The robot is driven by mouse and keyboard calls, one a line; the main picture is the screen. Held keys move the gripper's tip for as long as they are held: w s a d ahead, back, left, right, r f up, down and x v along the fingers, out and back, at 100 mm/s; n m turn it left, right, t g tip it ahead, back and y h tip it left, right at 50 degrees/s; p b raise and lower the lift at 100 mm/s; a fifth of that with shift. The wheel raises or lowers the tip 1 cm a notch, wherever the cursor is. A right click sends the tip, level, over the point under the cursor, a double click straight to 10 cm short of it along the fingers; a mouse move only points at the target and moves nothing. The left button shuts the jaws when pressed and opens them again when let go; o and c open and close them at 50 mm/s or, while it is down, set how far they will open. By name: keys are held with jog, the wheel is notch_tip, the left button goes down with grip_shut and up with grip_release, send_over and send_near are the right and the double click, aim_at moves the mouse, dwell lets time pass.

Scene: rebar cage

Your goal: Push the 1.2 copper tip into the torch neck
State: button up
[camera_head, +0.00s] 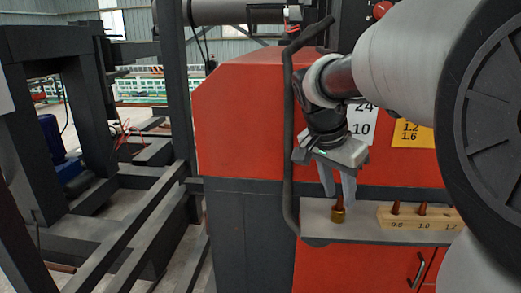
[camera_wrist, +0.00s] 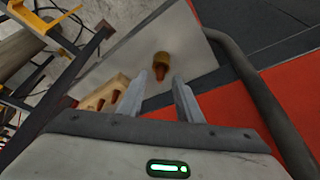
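In the head view, a short brass-coloured torch neck (camera_head: 338,216) stands upright on the grey shelf. A copper tip (camera_head: 339,201) sticks up out of it; how deep it sits cannot be told. My gripper (camera_head: 338,192) points down from above, with one finger on each side of the tip. In the wrist view, the copper tip (camera_wrist: 164,73) and brass neck (camera_wrist: 161,58) show between and just beyond my open fingertips (camera_wrist: 161,77). Gaps show between the tip and both fingers. The tip's size marking is not visible.
A wooden rack (camera_head: 410,222) marked 0.8, 1.0 and 1.2 stands right of the neck with copper tips in it. The grey shelf (camera_head: 355,234) is bare around the neck. A dark bent pipe (camera_head: 288,150) runs close to my gripper's left, before the red cabinet (camera_head: 240,120).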

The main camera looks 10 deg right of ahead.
jog(key=p+v, duration=0.1)
jog(key=v, duration=1.5)
jog(key=shift+s+a+r+p, duration=0.15)
jog(key=shift+s+r+p, duration=0.05)
jog(key=shift+p, duration=0.15)
jog(key=s+a+f+n+t+y+p, duration=0.3)
jog(key=s+a+f+n+p, duration=0.2)
jog(key=s+f+n, duration=0.6)
jog(key=shift+s+a+f+n+t+y, duration=0.35)
jog(key=shift+s+a+n, duration=0.2)
jog(key=shift+s, duration=0.45)
